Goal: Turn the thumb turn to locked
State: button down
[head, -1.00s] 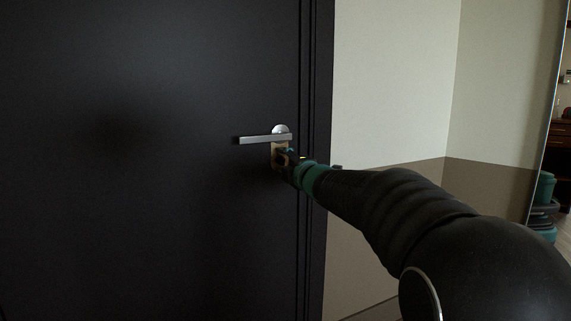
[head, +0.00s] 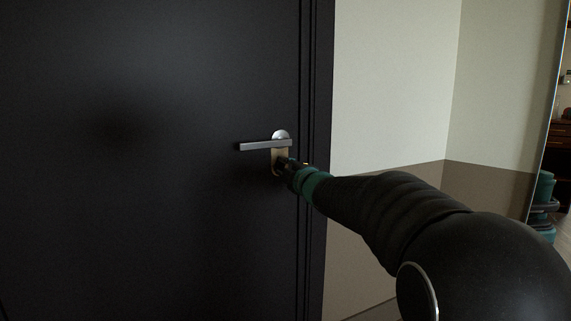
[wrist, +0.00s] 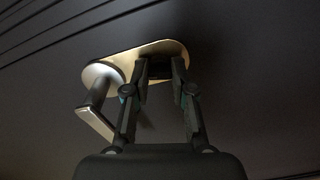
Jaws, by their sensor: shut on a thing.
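The thumb turn itself is hidden between the fingers of my gripper (wrist: 162,75) in the wrist view. My gripper is at the brass-coloured plate (wrist: 150,50), on the end away from the lever handle (wrist: 97,100), and is shut on the thumb turn. In the head view the plate (head: 276,168) shows below the silver lever handle (head: 262,144), which lies about level and points left. My gripper (head: 283,163) covers the lower part of the plate there. I cannot see which way the thumb turn points.
The dark door (head: 150,150) is closed, with its frame (head: 318,100) just right of the plate. A pale wall (head: 395,80) with a brown lower part (head: 390,210) lies to the right. A mirror stands at the far right edge.

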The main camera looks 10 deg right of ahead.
jog(key=m+p, duration=0.3)
jog(key=m, duration=0.1)
jog(key=shift+r+m, duration=0.15)
jog(key=shift+m, duration=0.25)
jog(key=m+p, duration=0.2)
jog(key=m, duration=0.1)
jog(key=shift+m+p, duration=0.3)
jog(key=m+p, duration=0.2)
jog(key=m, duration=0.1)
jog(key=shift+m+p, duration=0.8)
jog(key=shift+m, duration=0.9)
jog(key=c, duration=1)
grip_release()
jog(key=shift+o, duration=0.2)
